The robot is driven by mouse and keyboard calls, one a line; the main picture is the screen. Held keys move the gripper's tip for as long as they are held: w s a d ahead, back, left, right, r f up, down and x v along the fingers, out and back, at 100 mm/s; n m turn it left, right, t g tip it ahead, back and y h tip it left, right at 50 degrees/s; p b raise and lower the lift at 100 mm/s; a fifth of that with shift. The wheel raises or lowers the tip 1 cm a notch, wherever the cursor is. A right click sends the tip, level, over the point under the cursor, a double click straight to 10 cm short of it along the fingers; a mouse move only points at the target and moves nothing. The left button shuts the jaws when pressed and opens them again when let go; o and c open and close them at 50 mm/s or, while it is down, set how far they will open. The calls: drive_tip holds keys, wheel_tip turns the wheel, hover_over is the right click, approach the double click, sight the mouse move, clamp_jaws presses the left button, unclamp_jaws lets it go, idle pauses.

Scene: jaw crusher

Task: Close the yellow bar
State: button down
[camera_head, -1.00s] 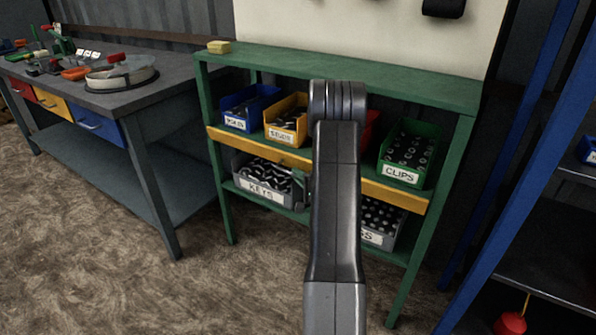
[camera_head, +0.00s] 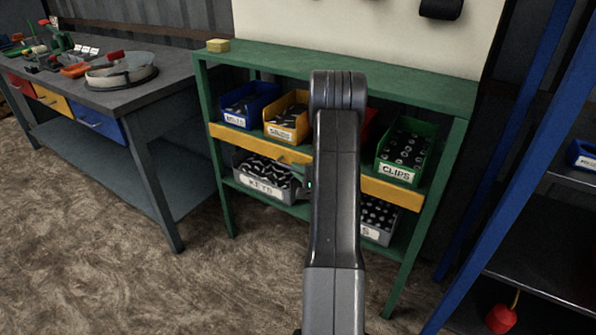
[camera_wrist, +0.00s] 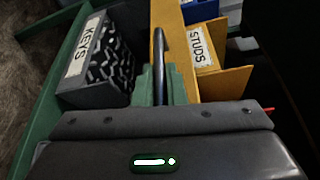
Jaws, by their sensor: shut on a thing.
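The yellow bar (camera_head: 390,192) runs along the front of the green shelf unit's middle shelf, below the upper row of bins. My arm hides its middle in the head view. The bar also shows in the wrist view (camera_wrist: 171,35), running past the fingers. My gripper (camera_wrist: 158,84) has green fingers. They are shut on a thin dark piece, seemingly the bar's handle (camera_wrist: 160,52), beside the bar. In the head view my gripper is mostly hidden behind my arm, near the bar's middle.
The green shelf unit (camera_head: 420,85) holds several labelled bins, including KEYS (camera_head: 262,178) below and CLIPS (camera_head: 405,150) above. A workbench (camera_head: 150,75) stands left and a blue rack (camera_head: 520,170) right. The floor in front is clear.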

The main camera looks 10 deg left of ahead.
drive_tip(key=c, duration=1.5)
unclamp_jaws()
drive_tip(key=p+v, duration=0.1)
drive_tip(key=v, duration=1.3)
drive_tip(key=shift+w, duration=0.1)
drive_tip(key=shift+w, duration=0.1)
drive_tip(key=b+x, duration=0.1)
drive_tip(key=x, duration=1.2)
drive_tip(key=shift+w+a, duration=0.2)
drive_tip(key=shift+a, duration=0.15)
